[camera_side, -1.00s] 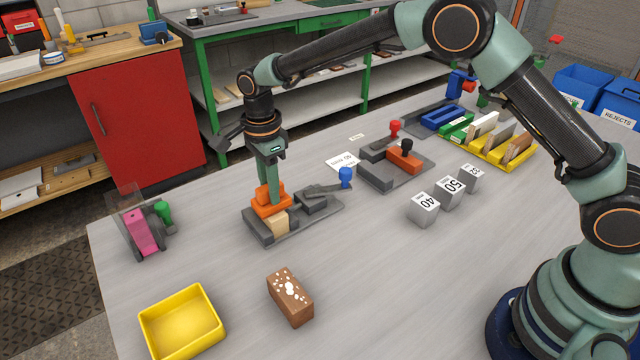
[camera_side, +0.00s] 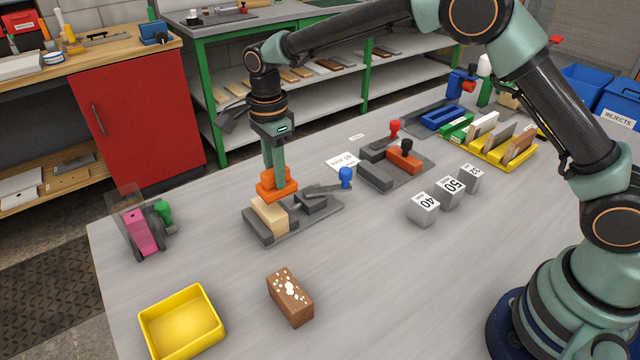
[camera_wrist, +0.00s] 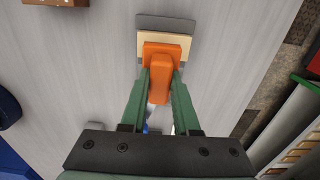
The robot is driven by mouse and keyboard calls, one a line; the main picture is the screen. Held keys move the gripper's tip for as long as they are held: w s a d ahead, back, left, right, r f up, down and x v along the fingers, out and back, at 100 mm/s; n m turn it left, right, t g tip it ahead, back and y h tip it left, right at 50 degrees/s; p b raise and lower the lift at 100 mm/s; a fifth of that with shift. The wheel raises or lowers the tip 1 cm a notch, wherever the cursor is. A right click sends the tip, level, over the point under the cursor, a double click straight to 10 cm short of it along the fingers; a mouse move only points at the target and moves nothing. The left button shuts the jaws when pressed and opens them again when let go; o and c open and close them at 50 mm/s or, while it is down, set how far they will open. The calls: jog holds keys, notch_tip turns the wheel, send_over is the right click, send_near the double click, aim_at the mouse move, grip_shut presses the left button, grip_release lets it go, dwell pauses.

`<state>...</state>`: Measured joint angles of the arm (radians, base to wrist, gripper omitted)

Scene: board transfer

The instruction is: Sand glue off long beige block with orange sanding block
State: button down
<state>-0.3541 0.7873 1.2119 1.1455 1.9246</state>
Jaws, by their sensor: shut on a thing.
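My gripper (camera_side: 274,171) points down and is shut on the orange sanding block (camera_side: 278,190). The long beige block (camera_side: 269,215) lies in a grey fixture (camera_side: 261,236) with a blue-knobbed clamp (camera_side: 346,176) to its right. The orange block is at the far end of the beige block; I cannot tell whether it touches. In the wrist view the orange block (camera_wrist: 160,80) sits between my fingers, hiding part of the beige block (camera_wrist: 143,46). I can make out no glue on the visible beige top.
A brown block with white spots (camera_side: 289,296) and a yellow tray (camera_side: 180,324) are in front. A pink block in a grey holder (camera_side: 142,233) is at left. A red-knobbed fixture (camera_side: 395,165) and grey numbered cubes (camera_side: 422,210) stand to the right. The table between is clear.

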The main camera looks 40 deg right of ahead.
jog(key=shift+r, duration=2.5)
